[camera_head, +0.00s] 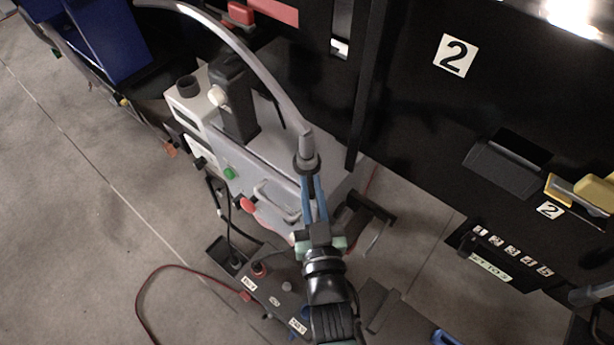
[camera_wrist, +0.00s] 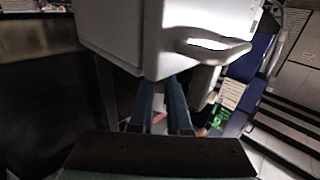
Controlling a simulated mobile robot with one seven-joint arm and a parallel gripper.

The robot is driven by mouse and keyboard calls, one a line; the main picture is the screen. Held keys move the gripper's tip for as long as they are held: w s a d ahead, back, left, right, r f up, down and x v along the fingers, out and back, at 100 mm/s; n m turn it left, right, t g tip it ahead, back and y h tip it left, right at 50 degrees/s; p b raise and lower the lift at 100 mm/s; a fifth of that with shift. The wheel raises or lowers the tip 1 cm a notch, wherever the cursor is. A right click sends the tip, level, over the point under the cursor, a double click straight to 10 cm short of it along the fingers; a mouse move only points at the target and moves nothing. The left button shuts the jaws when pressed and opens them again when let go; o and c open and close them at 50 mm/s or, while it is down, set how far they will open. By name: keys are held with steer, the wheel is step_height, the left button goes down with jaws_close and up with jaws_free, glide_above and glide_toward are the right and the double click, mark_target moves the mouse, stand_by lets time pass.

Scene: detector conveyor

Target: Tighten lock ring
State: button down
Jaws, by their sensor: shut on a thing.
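A grey hose (camera_head: 255,70) arches from the upper left down to a grey end fitting (camera_head: 306,143). A dark lock ring (camera_head: 306,164) sits around the lower part of that fitting. My gripper (camera_head: 309,181) reaches up from below, its blue fingers close together and shut on the ring, partly hiding it. In the wrist view the two blue fingers of my gripper (camera_wrist: 162,90) run up to the lower edge of a pale box (camera_wrist: 165,35). Their tips and the ring cannot be made out there.
A grey machine (camera_head: 265,150) with a green button (camera_head: 229,173) and a red knob (camera_head: 247,204) stands left of my gripper. A black panel marked 2 (camera_head: 455,55) fills the right. A red cable (camera_head: 150,285) lies on the floor, which is open at the left.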

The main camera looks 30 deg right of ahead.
steer(key=shift+f, duration=0.1)
steer(key=c, duration=0.9)
jaws_free()
steer(key=shift+b+v, duration=1.1)
steer(key=shift+v, duration=5.4)
